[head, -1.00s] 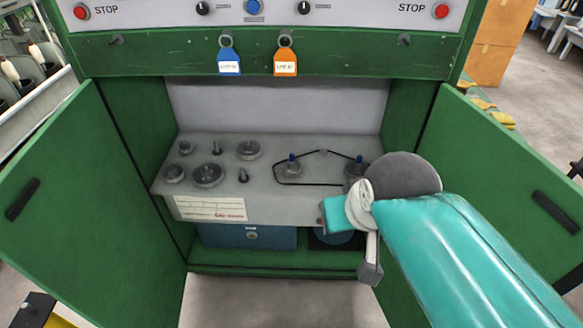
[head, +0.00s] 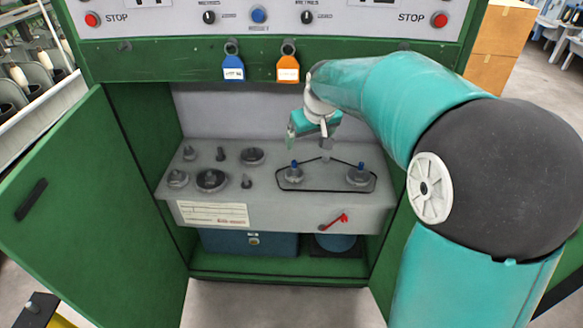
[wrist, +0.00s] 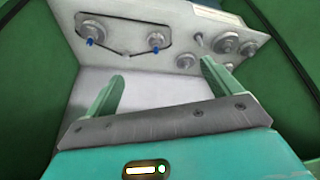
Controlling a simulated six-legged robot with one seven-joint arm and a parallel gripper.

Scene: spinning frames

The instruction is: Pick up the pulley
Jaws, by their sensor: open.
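Several grey metal pulleys stand on the grey shelf of the open cabinet. On the left are a large dark disc-like pulley (head: 211,180), a back pulley (head: 252,156) and a left pulley (head: 177,178). Two blue-topped pulleys, left (head: 293,173) and right (head: 359,175), have a thin dark belt (head: 326,190) around them. I cannot tell which pulley is meant. My gripper (head: 308,138) is open and empty above the back of the shelf, apart from all pulleys. In the wrist view its two green fingers (wrist: 162,75) are spread, with the pulleys beyond them.
Small upright pegs (head: 221,154) stand between the left pulleys. Blue (head: 233,67) and orange (head: 288,68) tags hang above the opening. The green left door (head: 85,195) stands open.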

